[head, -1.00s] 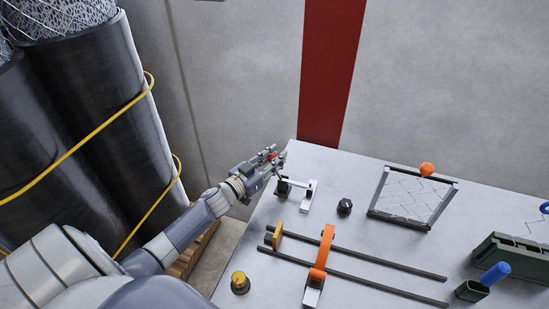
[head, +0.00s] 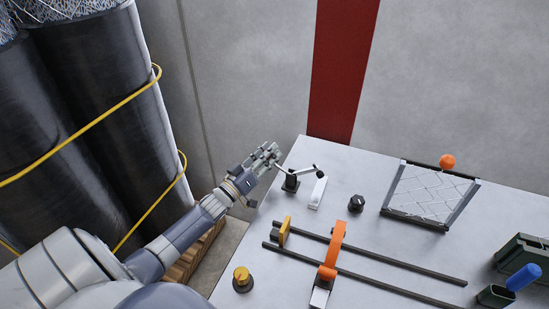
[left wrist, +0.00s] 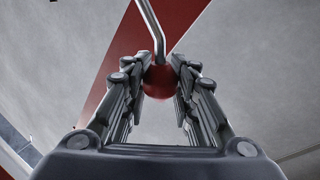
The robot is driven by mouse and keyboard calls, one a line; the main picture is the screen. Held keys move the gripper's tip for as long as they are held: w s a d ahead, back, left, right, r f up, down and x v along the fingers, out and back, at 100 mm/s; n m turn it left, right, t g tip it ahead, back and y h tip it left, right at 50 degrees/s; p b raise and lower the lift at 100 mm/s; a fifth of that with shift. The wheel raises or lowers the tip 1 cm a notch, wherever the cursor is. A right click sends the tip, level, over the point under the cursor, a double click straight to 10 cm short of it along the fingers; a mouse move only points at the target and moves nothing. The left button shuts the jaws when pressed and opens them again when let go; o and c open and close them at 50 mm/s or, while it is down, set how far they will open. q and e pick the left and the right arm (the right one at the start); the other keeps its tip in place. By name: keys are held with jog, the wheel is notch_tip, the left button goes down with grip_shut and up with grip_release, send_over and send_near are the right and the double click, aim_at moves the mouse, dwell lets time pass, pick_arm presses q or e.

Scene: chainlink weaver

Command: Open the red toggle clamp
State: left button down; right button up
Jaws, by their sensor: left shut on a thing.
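The toggle clamp (head: 290,184) stands near the table's far left edge as a small dark base with a thin metal arm above it, beside a white block. My left gripper (head: 271,156) is at its upper left, just past the table edge. In the left wrist view, the red ball knob (left wrist: 159,82) on the end of a bent metal rod (left wrist: 150,25) sits between the fingertips. The gripper is shut on this knob. In the head view the fingers hide the knob. My right gripper is not in view.
The white block (head: 318,190) is close right of the clamp. A black knob (head: 356,203), an orange clamp (head: 334,250), dark rails (head: 400,265) and a mesh frame (head: 430,195) stand farther right. Black rolls (head: 100,120) with yellow straps rise on the left.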

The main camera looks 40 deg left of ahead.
pick_arm(q)
notch_tip(320, 180, down, 6)
jog(key=a+n+b, duration=0.1)
jog(key=b, duration=0.4)
jog(key=shift+s+a+n+y, duration=0.3)
jog(key=shift+s+a+y, duration=0.05)
jog(key=shift+s+y, duration=0.05)
jog(key=shift+f, duration=0.2)
jog(key=c, duration=1.3)
grip_release()
jog(key=shift+s, duration=0.1)
jog(key=shift+a+r, duration=0.15)
jog(key=shift+r+t, duration=0.1)
jog(key=shift+t, duration=0.2)
jog(key=v, duration=1.2)
